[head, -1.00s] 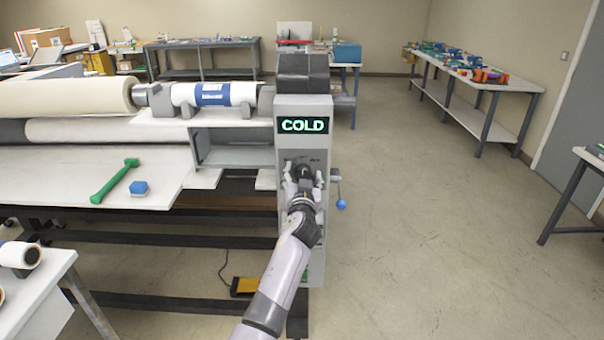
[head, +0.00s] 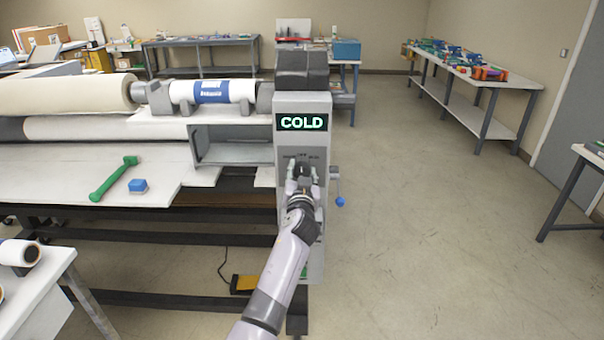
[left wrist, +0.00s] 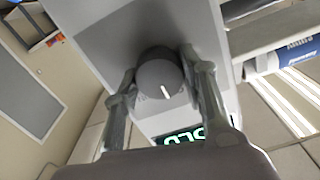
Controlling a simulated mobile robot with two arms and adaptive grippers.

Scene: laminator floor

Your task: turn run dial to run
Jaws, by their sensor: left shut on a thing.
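The run dial (left wrist: 158,82) is a round grey knob with a white pointer mark on the face of the grey control post (head: 318,225). In the left wrist view its mark points down and slightly right, toward the lit display. My left gripper (head: 303,174) is at the post below the display, with one finger on each side of the dial, shut on it. In the head view the dial is dark and partly hidden by the fingers. The display (head: 303,122) reads COLD. Small lettering above the dial is too blurred to read surely. My right gripper is out of view.
A crank with a blue knob (head: 340,202) sticks out right of the post. The laminator's rollers (head: 75,95) and white bed (head: 60,175) lie left, with a green tool (head: 113,180) and blue block (head: 138,186) on it. The floor at right is open.

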